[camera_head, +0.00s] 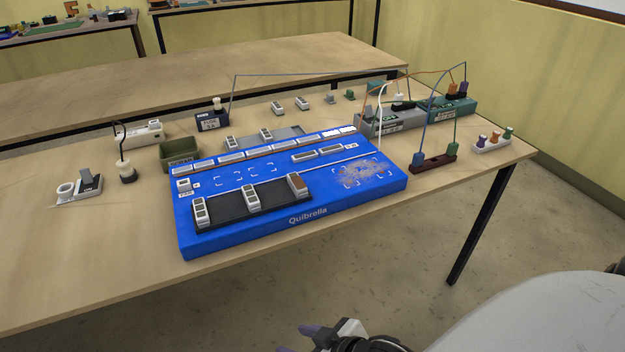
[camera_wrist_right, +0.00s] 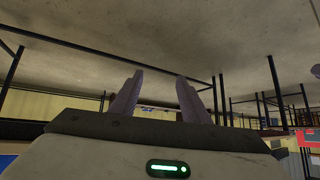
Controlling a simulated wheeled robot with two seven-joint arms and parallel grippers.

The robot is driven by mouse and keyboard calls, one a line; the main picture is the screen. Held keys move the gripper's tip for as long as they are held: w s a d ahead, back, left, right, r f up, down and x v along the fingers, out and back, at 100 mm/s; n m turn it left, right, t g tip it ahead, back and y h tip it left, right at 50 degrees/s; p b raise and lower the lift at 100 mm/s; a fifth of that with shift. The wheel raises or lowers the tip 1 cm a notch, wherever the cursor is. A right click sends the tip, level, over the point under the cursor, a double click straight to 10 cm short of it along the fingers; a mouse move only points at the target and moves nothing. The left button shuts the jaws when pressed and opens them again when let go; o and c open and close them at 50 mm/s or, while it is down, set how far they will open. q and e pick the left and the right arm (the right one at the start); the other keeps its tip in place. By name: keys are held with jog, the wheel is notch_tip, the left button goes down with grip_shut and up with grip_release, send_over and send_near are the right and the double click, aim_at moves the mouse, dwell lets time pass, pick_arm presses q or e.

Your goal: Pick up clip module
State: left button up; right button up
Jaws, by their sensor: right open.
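A blue lightbox board (camera_head: 340,204) marked "Quibrella" lies on the wooden table. A black tray (camera_head: 227,211) on it holds white-and-grey modules: one at its left end (camera_head: 199,211), one in the middle (camera_head: 251,197) and a brown-topped one at its right end (camera_head: 298,184). Similar small modules lie loose behind the board (camera_head: 277,108) (camera_head: 302,103). I cannot tell which one is the clip module. My right gripper (camera_head: 298,339) is low at the bottom edge, off the table's front. The right wrist view shows its two purple fingers (camera_wrist_right: 159,82) apart and empty. My left gripper is out of view.
A green bin (camera_head: 180,153) stands behind the board's left side. Wired boxes (camera_head: 388,124) (camera_head: 446,108) and a brown terminal block (camera_head: 433,160) with raised wires stand at the right. The table (camera_head: 95,265) is bare at its front left.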

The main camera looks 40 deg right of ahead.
jog(key=w+d+r+t+h+b, duration=0.1)
jog(key=w+d+r, duration=0.4)
jog(key=w+r, duration=0.35)
jog(key=m+t+h+b, duration=0.1)
jog(key=m+t+h, duration=0.2)
jog(key=m+h, duration=0.1)
send_near(296, 179)
jog(key=w, duration=0.1)
jog(key=w+f, duration=0.1)
jog(key=w, duration=0.1)
jog(key=shift+d+f+m, duration=0.15)
jog(key=shift+f+m, duration=0.1)
jog(key=shift+m, duration=0.05)
jog(key=shift+x, duration=2.3)
jog(key=shift+d, duration=0.15)
grip_shut()
notch_tip(296, 179, up, 9)
jog(key=shift+r+p, duration=0.15)
jog(key=shift+p, duration=0.5)
jog(key=shift+r, duration=0.4)
